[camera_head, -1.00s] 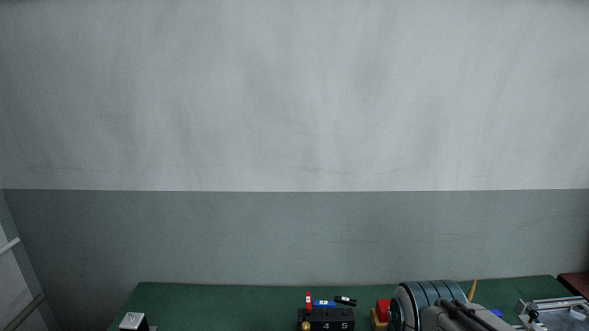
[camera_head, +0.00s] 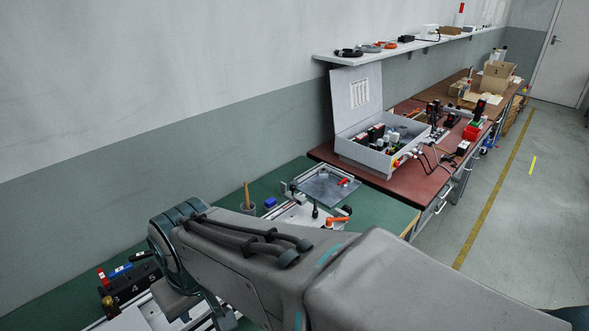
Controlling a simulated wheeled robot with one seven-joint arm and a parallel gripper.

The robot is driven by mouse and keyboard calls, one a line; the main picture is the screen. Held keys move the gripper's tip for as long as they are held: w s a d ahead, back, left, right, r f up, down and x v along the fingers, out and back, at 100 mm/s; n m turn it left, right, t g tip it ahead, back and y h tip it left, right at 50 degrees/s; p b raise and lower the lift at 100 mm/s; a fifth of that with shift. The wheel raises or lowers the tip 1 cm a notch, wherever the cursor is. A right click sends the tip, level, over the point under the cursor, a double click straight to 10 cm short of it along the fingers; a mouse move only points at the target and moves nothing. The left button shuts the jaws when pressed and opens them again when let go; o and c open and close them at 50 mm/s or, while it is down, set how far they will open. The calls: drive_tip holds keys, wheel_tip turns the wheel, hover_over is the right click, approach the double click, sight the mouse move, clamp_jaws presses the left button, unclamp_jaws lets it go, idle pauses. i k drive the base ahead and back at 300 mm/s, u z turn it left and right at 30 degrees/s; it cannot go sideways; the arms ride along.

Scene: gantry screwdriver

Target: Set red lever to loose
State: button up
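My grey arm fills the lower middle of the view, to the right of the block. I cannot make out my gripper; the arm's links or the frame edge hide it.
To the right, a red-brown bench holds an open grey control box (camera_head: 374,158). The floor (camera_head: 520,215) at right is clear.

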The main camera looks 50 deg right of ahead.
sight(344, 182)
drive_tip(key=k, duration=1.2)
drive_tip(key=z, duration=0.85)
drive_tip(key=i, duration=0.7)
drive_tip(key=z, duration=0.4)
drive_tip(key=k, duration=0.55)
drive_tip(key=u, duration=0.55)
drive_tip(key=k, duration=0.8)
drive_tip(key=z, duration=0.15)
drive_tip(key=i, duration=0.4)
drive_tip(key=z, duration=1.25)
drive_tip(key=i, duration=0.95)
drive_tip(key=z, duration=0.3)
drive_tip(key=i, duration=1.2)
drive_tip(key=u, duration=0.55)
